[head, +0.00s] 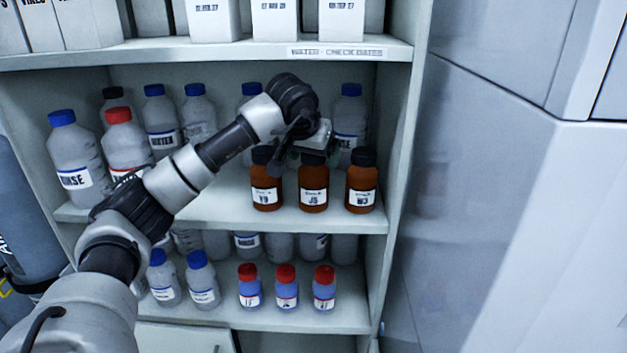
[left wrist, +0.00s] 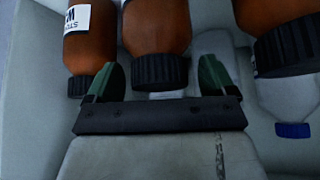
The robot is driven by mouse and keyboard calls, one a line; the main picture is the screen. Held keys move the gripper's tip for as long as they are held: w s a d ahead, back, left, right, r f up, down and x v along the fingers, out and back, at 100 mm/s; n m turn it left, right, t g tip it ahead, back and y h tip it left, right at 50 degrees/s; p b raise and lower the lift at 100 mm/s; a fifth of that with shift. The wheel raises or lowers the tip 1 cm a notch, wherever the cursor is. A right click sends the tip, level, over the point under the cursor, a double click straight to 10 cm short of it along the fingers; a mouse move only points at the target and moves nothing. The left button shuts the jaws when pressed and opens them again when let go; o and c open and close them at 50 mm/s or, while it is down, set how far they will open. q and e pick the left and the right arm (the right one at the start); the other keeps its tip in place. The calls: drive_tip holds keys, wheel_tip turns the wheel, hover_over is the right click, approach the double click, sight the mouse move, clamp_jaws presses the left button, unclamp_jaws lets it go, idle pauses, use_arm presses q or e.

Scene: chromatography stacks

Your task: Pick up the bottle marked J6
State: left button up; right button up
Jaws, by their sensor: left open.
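Three brown bottles with black caps stand in a row at the front of the middle shelf. The middle bottle (head: 313,188) has a label that looks like J6 or J5; the last character is too small to be sure. My left gripper (head: 303,148) is open at the cap of this middle bottle and partly hides it. In the left wrist view, which looks upside down, the middle bottle (left wrist: 157,25) has its black cap between the two green fingers, with a gap at each side. My right gripper is not in view.
Brown bottles marked Y9 (head: 266,190) and W3 (head: 360,190) stand close on either side. Clear blue-capped bottles (head: 350,115) stand behind. The upper shelf (head: 230,50) and the cabinet's right wall (head: 400,150) bound the space.

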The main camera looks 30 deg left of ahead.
use_arm(q)
drive_tip(key=shift+c, duration=0.5)
drive_tip(key=c, duration=1.4)
clamp_jaws()
drive_tip(key=shift+r, duration=0.1)
